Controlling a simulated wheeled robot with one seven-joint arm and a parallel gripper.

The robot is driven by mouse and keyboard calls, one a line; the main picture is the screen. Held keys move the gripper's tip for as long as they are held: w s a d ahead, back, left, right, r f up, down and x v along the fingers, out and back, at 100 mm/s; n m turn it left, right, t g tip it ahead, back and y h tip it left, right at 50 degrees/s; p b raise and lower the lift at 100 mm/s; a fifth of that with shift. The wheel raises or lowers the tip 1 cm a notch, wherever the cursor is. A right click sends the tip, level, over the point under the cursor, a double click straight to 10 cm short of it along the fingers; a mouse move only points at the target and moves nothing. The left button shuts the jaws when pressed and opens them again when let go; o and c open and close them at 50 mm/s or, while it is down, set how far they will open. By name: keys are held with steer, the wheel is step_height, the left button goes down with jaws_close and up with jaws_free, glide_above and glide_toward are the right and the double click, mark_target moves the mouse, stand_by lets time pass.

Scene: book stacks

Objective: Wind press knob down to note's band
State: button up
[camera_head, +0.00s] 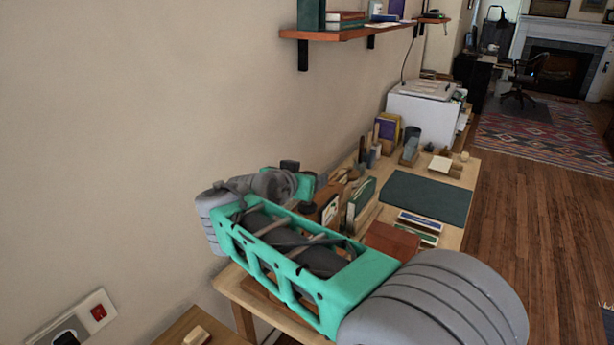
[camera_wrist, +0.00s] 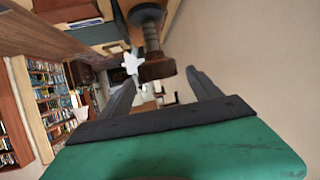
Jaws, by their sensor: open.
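In the wrist view, a dark threaded screw (camera_wrist: 151,36) with a brown round block (camera_wrist: 156,68) at its near end appears beyond my gripper. A pale star-shaped piece (camera_wrist: 132,63) shows just left of it; I cannot tell which of these is the press knob. My gripper (camera_wrist: 162,78) is open, with its dark fingers apart and the screw assembly ahead of the gap. I see nothing held between the fingers, and contact cannot be told. In the head view my arm hides most of this area. No note with a band can be made out.
The wooden workbench (camera_head: 462,182) carries a dark green mat (camera_head: 425,197), a reddish-brown box (camera_head: 393,240), books and small wooden items. A white machine (camera_head: 425,112) stands at the back. A wall shelf (camera_head: 345,34) hangs above. The wall is close on the left; open floor lies right.

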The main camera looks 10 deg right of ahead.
steer(key=v, duration=0.6)
